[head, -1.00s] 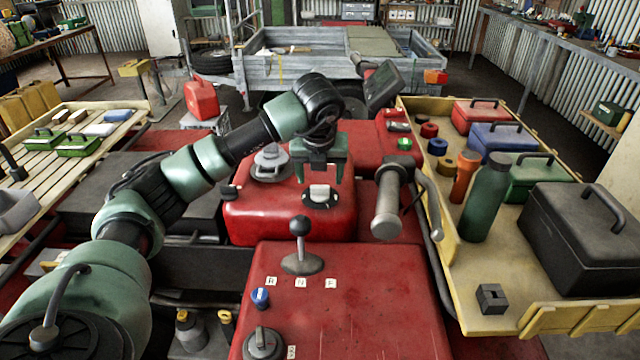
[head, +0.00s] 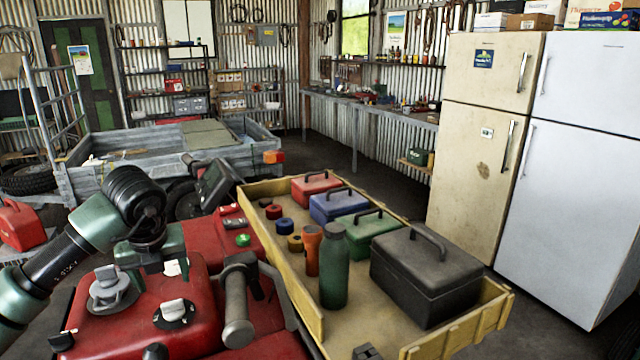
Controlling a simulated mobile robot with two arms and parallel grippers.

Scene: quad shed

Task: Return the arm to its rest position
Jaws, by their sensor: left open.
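My left arm comes in from the left edge. Its gripper (head: 152,262) points down, open, with nothing between its fingers. It appears above the rear part of the red quad bike's tank (head: 135,325); I cannot tell the exact gap. On the tank, the grey filler cap (head: 111,289) is to the left of and below the gripper in the picture. A black dial with a pale knob (head: 174,312) is to the right of and below it. My right gripper is not in view.
A dark handlebar grip (head: 236,305) stands right of the gripper. The yellow rack (head: 300,305) carries a green bottle (head: 334,268), a black toolbox (head: 425,275) and several smaller boxes. A grey trailer (head: 130,185) is behind. Two fridges (head: 480,150) (head: 580,190) stand right.

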